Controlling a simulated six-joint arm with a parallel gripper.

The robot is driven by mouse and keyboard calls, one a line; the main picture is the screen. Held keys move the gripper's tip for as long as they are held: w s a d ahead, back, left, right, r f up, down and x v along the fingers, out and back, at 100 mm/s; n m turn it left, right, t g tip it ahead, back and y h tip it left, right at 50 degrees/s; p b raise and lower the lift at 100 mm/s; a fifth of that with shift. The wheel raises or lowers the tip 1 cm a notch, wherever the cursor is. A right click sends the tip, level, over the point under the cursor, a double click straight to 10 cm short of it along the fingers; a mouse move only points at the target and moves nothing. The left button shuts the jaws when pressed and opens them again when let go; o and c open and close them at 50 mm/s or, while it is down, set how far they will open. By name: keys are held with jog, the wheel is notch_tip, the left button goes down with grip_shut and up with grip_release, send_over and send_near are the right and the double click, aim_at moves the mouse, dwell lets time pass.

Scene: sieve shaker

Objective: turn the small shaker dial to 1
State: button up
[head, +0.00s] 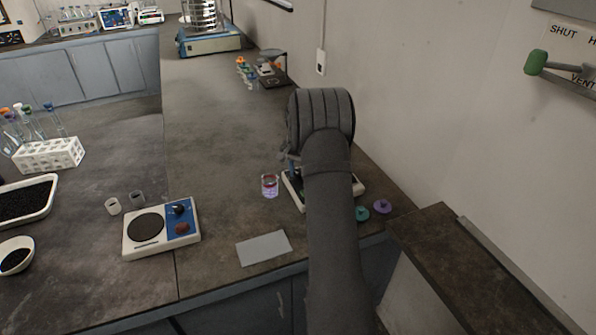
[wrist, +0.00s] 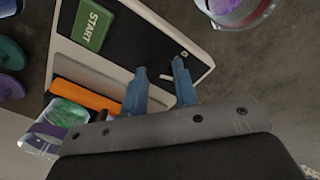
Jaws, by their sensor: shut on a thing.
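The small shaker (head: 293,192) is a white-edged device on the bench, mostly hidden behind my arm in the head view. In the wrist view its black panel (wrist: 122,38) carries a green START button (wrist: 92,26). My gripper (wrist: 160,68) has its two blue fingers down at the panel's edge, shut on the dark dial (wrist: 161,88) between them. A small white mark shows between the fingertips, and a small white character is printed on the panel beside the right fingertip. The dial's setting cannot be read.
A beaker with pinkish liquid (head: 269,186) stands close left of the small shaker. Teal and purple lids (head: 382,206) lie to its right. A hotplate (head: 146,230) and grey sheet (head: 264,247) lie nearer the front. The wall is close on the right.

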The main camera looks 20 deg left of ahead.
jog(key=o, duration=1)
notch_tip(320, 180, up, 17)
jog(key=shift+r, duration=0.2)
notch_tip(320, 180, down, 18)
jog(key=shift+r, duration=0.25)
